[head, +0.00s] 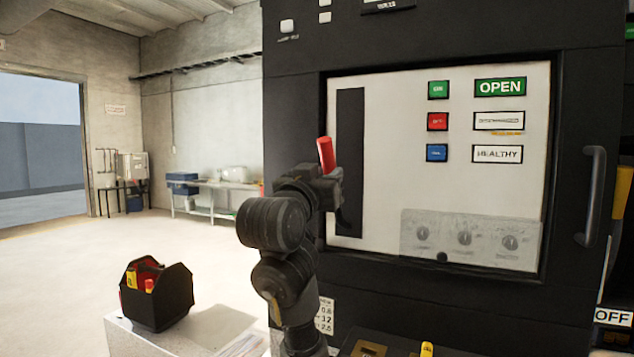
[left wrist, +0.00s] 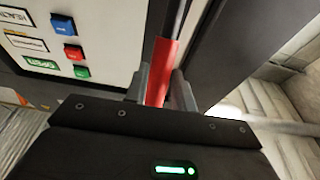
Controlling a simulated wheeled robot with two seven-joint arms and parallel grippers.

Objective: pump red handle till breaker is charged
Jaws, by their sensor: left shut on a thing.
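The red handle (head: 326,155) stands nearly upright in front of the dark slot (head: 350,120) in the white breaker panel (head: 395,150). My left gripper (head: 328,180) is shut on the handle's lower part. In the left wrist view the red handle (left wrist: 161,72) sits between the two fingers of my left gripper (left wrist: 160,92). The green indicator (head: 500,87) reads OPEN. A middle white indicator (head: 499,121) has text too small to read, and the lower one (head: 497,154) reads HEALTHY. My right gripper is not in view.
Green, red and blue buttons (head: 437,121) sit right of the slot. A grey knob plate (head: 470,240) is below. A black cabinet handle (head: 591,195) stands out at the right. A black tool carrier (head: 157,295) rests on a light surface at lower left. The floor at left is open.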

